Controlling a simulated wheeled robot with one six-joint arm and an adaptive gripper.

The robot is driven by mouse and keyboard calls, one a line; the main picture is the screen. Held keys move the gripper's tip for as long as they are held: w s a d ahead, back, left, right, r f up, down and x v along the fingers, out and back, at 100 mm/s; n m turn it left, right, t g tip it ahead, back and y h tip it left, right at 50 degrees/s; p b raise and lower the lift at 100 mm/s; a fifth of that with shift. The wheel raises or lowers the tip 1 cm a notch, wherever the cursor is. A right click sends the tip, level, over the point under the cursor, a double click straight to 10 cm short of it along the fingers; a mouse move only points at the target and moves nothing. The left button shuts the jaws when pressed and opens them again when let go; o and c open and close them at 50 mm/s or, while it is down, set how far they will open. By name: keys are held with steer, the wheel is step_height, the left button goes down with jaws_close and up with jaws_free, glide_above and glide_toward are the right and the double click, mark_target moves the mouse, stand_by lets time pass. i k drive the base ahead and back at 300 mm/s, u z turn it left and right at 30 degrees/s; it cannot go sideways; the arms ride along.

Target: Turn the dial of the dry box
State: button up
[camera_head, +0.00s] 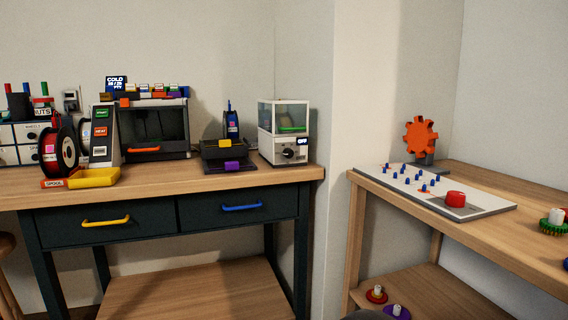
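The dry box (270,150) is a white box with a clear upper chamber, standing at the right end of the dark workbench. Its dark round dial (289,154) is on the front of the white base. A small display (302,142) beside the dial appears to read OFF. Something green shows inside the clear chamber. The dial's exact pointer angle is too small to tell. My gripper is not in view.
The workbench (200,180) has two drawers with yellow and blue handles. A black device with yellow and purple parts (229,155) stands left of the dry box, then a printer (150,130). A wall corner separates the right table (460,228), which holds a pegboard.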

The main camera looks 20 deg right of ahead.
mark_target(289, 153)
steer(key=k, duration=0.4)
steer(key=u, duration=0.8)
steer(key=i, duration=0.75)
steer(key=z, duration=1.85)
